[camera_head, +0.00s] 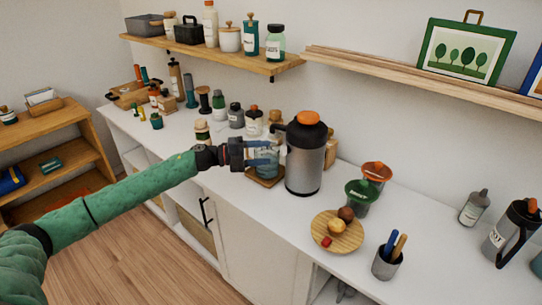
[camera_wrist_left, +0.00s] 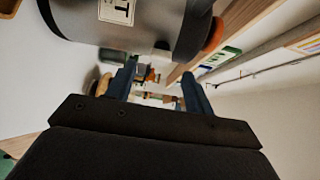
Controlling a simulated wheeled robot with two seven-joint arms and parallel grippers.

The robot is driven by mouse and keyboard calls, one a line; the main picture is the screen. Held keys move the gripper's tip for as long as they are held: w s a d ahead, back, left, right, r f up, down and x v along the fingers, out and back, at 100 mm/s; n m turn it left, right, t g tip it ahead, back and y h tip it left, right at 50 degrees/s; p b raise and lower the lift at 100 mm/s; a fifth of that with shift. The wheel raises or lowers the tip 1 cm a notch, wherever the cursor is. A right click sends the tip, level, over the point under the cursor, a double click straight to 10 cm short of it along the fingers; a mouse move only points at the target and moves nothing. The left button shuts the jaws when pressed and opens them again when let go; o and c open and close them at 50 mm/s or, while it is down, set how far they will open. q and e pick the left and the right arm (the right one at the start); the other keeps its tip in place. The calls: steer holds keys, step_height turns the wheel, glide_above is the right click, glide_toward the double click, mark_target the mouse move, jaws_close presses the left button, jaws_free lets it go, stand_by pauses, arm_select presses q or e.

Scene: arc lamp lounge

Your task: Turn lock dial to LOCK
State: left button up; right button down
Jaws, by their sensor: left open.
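A tall steel pot (camera_head: 305,162) with a black top stands on the white counter. An orange dial (camera_head: 309,118) sits on its top; any markings are too small to read. In the left wrist view the steel body (camera_wrist_left: 130,18) fills the top, with an orange part (camera_wrist_left: 212,36) at its right end. My left gripper (camera_head: 278,151) is open just left of the pot, at about upper-body height and below the dial. In the left wrist view its two fingers (camera_wrist_left: 160,88) are apart with nothing seen gripped. My right gripper is out of view.
A glass jar (camera_head: 265,166) on a wooden coaster (camera_head: 264,181) stands under my left gripper, partly hidden. Several jars and bottles crowd behind it. Right of the pot are a green dripper (camera_head: 361,192), a round wooden plate (camera_head: 326,240) and a utensil cup (camera_head: 386,264). Shelves (camera_head: 230,58) hang above.

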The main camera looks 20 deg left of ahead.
arm_select(q)
steer(key=shift+v, duration=1)
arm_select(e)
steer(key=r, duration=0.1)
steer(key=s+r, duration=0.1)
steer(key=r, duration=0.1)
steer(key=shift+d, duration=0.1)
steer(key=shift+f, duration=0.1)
